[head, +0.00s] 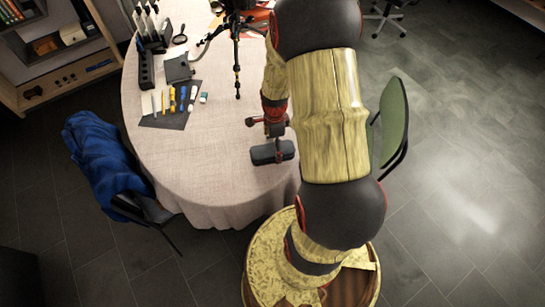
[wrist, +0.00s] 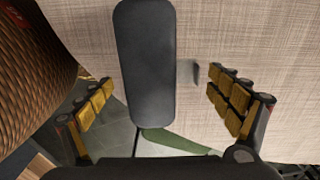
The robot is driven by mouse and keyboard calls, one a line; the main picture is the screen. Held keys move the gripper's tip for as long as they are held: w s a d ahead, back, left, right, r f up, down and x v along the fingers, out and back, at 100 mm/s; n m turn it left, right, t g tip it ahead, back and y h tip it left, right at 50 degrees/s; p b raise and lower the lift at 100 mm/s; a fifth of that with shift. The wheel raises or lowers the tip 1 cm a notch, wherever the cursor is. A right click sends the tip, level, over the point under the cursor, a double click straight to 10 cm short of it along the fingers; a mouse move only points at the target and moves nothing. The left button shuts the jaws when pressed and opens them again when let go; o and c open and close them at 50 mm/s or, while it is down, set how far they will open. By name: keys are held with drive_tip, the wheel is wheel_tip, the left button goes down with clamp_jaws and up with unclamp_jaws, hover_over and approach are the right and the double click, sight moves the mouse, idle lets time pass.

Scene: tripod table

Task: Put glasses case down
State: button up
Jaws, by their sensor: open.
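The dark grey glasses case (head: 272,152) lies on the tablecloth near the front right edge of the round table (head: 205,150). In the wrist view the case (wrist: 147,65) is long, with rounded ends, and runs up and down the picture. My gripper (head: 268,128) is right at the case in the head view, partly overlapping it. In the wrist view my gripper (wrist: 161,78) is open, its yellow-padded fingers spread to the left and right of the case. A gap shows on each side, and neither finger visibly touches it.
A dark mat (head: 172,108) with several small tools lies left on the table. A black tripod (head: 237,70) stands at the back. A green chair (head: 393,120) is at the right, and a chair with a blue cloth (head: 100,155) at the left. The front-left tabletop is clear.

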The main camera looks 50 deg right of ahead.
drive_tip(key=shift+f, duration=0.7)
drive_tip(key=shift+c, duration=0.6)
drive_tip(key=shift+r, duration=0.1)
drive_tip(key=c, duration=2.1)
